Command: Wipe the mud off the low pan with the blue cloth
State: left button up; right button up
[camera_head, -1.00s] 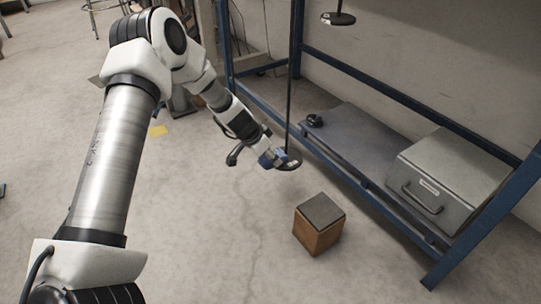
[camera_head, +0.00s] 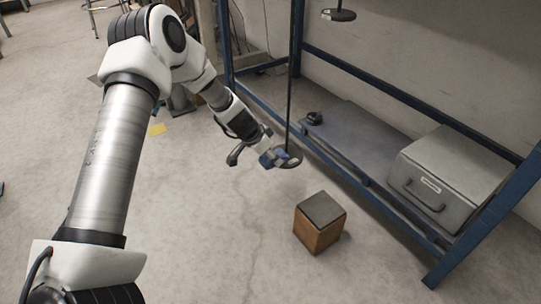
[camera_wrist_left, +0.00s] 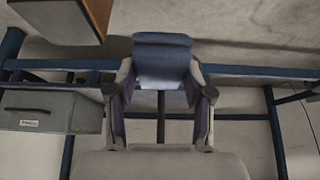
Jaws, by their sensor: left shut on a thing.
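The low pan (camera_head: 293,161) is a small dark disc at the lower end of a long dark rod, low above the floor. I cannot make out mud on it at this size. My left gripper (camera_head: 265,158) is at the pan's left side, shut on the blue cloth (camera_head: 280,153). The cloth is against or very near the pan; I cannot tell if they touch. In the left wrist view, the folded blue cloth (camera_wrist_left: 162,58) sits between the two fingers (camera_wrist_left: 160,97). The low pan is not clear there. My right gripper is out of view.
A wooden block with a dark top (camera_head: 319,223) stands on the floor in front of the pan. A blue-framed rack (camera_head: 365,182) behind carries a grey box (camera_head: 450,180) and a small black object (camera_head: 313,118). Another dark pan (camera_head: 338,15) hangs higher up. Floor at left is mostly clear.

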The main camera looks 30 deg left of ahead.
pick_arm(q)
jog(key=shift+s+d+b, duration=0.2)
jog(key=shift+d+b, duration=0.15)
jog(key=shift+d, duration=0.1)
jog(key=shift+w+a+p, duration=0.15)
jog(key=shift+a+p, duration=0.15)
jog(key=shift+a, duration=0.1)
jog(key=shift+w+a+p, duration=0.2)
jog(key=shift+a+p, duration=0.05)
jog(key=shift+a, duration=0.25)
jog(key=shift+w+a+p, duration=0.2)
jog(key=shift+a+p, duration=0.05)
jog(key=shift+a, duration=0.2)
jog(key=shift+s+d+f+b, duration=0.2)
jog(key=shift+s+d+b, duration=0.05)
jog(key=shift+d+b, duration=0.4)
jog(key=shift+s+d+r+b, duration=0.1)
jog(key=shift+s+d+b, duration=0.25)
jog(key=shift+d+b, duration=0.25)
jog(key=shift+w+a+r+p, duration=0.1)
jog(key=shift+w+a+p, duration=0.15)
jog(key=shift+p, duration=0.2)
jog(key=shift+w+a+p, duration=0.3)
jog(key=shift+a+p, duration=0.15)
jog(key=shift+a, duration=0.5)
